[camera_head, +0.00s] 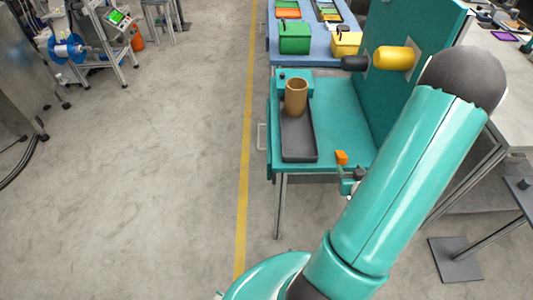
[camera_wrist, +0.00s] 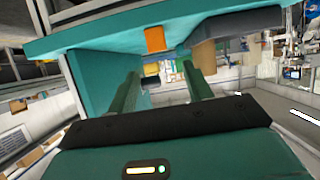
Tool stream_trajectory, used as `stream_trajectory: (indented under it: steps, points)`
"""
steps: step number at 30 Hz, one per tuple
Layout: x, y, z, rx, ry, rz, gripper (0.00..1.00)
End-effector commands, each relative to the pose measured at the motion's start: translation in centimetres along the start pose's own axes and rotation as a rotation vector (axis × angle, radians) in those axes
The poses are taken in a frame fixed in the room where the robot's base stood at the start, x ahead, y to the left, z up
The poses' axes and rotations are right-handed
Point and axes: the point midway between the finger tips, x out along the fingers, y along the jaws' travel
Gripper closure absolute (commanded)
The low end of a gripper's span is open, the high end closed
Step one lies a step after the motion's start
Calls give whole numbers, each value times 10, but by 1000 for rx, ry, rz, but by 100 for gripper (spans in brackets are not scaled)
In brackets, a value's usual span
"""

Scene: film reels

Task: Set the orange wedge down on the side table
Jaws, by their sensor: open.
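The orange wedge (camera_head: 341,157) is a small block at the front right edge of a teal table (camera_head: 345,115). In the wrist view the orange wedge (camera_wrist: 154,40) shows against the table's teal edge (camera_wrist: 95,42), beyond my fingertips. My gripper (camera_wrist: 162,72) is open, with its two green fingers apart and nothing visible between them. In the head view my gripper (camera_head: 348,184) is partly hidden behind my arm, just in front of the wedge. I cannot tell whether a fingertip touches the wedge, nor which table is the side table.
A brown cup (camera_head: 296,97) stands at the back end of a dark tray (camera_head: 299,142) on the teal table. A teal upright panel (camera_head: 400,95) carries a yellow cylinder (camera_head: 393,58). Behind is a blue table (camera_head: 315,52) with bins. A grey stand (camera_head: 456,262) is at right.

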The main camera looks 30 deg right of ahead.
Motion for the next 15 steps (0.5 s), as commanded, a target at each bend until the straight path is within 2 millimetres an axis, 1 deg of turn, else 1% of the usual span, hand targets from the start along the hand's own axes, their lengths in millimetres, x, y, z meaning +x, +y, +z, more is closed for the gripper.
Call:
stream_trajectory:
  steps: [1,4,8,9,11,12,14,15]
  points:
    - [4,-5,-10,-26,-11,-8,50]
    - [14,-19,-32,-90,-64,-17,50]
    - [20,-47,-71,-177,-146,-23,50]
    - [20,-57,-82,-198,-169,-24,50]
    - [18,-73,-100,-226,-202,-25,50]
    - [15,-84,-111,-241,-222,-26,50]
    - [9,-102,-128,-261,-252,-29,50]
    - [3,-115,-138,-272,-270,-32,50]
